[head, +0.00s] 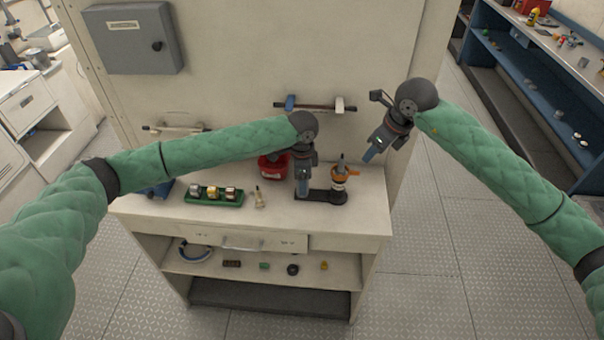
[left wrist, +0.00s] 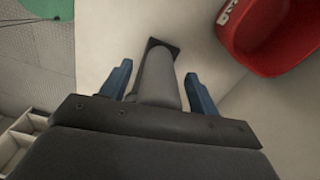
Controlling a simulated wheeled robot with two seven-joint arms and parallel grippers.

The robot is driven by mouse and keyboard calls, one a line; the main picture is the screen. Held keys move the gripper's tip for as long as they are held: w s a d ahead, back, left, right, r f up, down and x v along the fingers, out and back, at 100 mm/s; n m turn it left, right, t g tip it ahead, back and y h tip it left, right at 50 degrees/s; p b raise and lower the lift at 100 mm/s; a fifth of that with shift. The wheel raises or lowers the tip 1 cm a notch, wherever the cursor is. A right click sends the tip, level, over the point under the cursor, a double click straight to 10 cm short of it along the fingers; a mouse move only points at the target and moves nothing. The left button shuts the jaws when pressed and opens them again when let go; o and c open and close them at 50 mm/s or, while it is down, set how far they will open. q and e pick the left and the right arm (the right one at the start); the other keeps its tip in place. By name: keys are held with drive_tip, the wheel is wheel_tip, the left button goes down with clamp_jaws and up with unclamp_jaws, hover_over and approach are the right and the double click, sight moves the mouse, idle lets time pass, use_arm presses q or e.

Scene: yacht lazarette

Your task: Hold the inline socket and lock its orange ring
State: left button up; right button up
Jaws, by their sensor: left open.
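An orange ring (head: 344,175) with a small lug at its right sits around an upright dark part at the right end of a black base (head: 325,196) on the counter. My left gripper (head: 303,188) points down at the base's left end, left of the ring. In the left wrist view its blue fingers (left wrist: 160,90) are open, either side of a grey cylinder (left wrist: 157,76) with a dark end; I cannot tell whether this is the inline socket. My right gripper (head: 371,154) hangs above and right of the ring, apart from it; its opening is unclear.
The counter's front right is clear.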

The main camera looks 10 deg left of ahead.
use_arm(q)
drive_tip(key=c, duration=1.3)
